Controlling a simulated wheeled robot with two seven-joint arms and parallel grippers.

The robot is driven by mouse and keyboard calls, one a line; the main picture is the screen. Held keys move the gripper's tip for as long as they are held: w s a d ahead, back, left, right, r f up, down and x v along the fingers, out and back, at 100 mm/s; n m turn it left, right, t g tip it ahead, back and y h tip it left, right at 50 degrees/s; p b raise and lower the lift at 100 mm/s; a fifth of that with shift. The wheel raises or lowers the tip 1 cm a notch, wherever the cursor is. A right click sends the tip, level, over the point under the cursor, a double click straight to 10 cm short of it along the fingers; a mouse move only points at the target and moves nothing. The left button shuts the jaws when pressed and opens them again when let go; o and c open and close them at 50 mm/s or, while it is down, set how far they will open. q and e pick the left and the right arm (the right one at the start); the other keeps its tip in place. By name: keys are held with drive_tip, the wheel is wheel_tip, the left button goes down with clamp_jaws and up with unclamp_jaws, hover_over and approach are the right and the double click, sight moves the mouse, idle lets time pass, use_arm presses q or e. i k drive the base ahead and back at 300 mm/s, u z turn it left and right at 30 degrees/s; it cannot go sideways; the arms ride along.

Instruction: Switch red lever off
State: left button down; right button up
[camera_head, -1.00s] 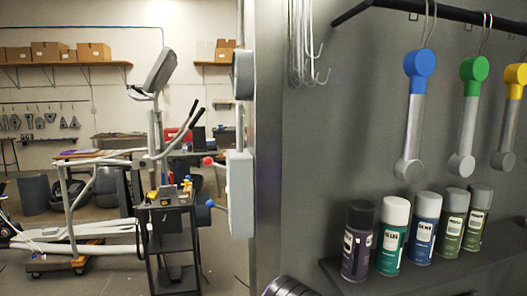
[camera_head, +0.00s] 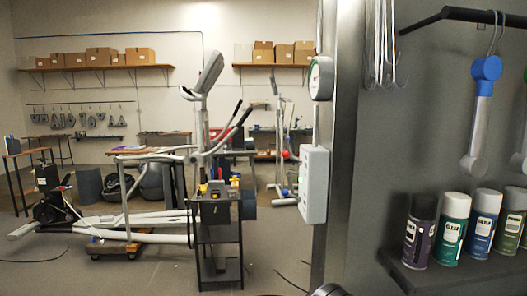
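A lever with a red knob (camera_head: 286,154) sticks out to the left from the upper side of a grey wall box (camera_head: 314,185). A blue knob (camera_head: 285,192) sticks out below it on the same side. The box is seen nearly edge-on, so the levers are small and their exact angle is hard to tell. The box is mounted on the side of a grey panel. Neither of my grippers is in view.
A round gauge (camera_head: 320,78) hangs above the box. A dark tool cart (camera_head: 218,235) and an elliptical machine (camera_head: 130,225) stand left of the panel. Spray cans (camera_head: 451,230) stand on a shelf at right, below a hanging blue-headed tool (camera_head: 482,110). Some floor in front is clear.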

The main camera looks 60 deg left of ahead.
sight(285, 154)
drive_tip(key=k, duration=0.45)
drive_tip(key=u, duration=0.95)
